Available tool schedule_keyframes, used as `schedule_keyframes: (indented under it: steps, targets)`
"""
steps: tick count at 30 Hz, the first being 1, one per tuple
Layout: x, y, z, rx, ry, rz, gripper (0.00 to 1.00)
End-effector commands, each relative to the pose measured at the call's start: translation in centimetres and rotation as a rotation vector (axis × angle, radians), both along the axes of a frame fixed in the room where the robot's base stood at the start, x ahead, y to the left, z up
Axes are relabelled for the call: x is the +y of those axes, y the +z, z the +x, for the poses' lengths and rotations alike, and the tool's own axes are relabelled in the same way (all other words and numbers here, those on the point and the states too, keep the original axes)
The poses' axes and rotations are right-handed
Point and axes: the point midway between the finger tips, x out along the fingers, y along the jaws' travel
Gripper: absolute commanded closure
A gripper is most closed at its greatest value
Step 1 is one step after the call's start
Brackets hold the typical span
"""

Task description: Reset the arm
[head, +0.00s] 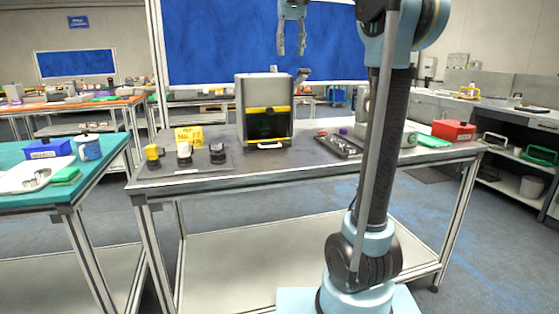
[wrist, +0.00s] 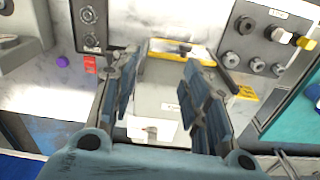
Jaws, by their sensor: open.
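My gripper (head: 291,50) hangs pointing down in front of the blue wall panel, high above the grey workbench (head: 210,183). In the wrist view its two blue-grey fingers (wrist: 160,62) are spread apart with nothing held between them. Below it on the bench stands a grey box-shaped machine (head: 264,92) with a yellow-framed dark front opening. The gripper is clear of the machine. My arm rises at the right of the head view and hides part of the bench.
A dark tray (head: 340,147) lies right of the machine; a red box (head: 453,131) is farther right. A teal-topped table (head: 30,191) stands at left.

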Motion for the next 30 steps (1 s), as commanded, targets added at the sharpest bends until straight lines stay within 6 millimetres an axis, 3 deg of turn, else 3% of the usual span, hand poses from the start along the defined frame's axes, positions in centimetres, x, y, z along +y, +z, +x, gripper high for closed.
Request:
schedule_keyframes:
  steps: [14, 23, 30]
  targets:
    - [-7.0, -13.8, -7.8, -0.053, -0.065, 0.011, 0.58]
    - [-10.8, -25.3, -14.2, -0.087, -0.107, 0.013, 0.58]
    - [-13.1, -35.6, -19.9, -0.114, -0.14, 0.013, 0.58]
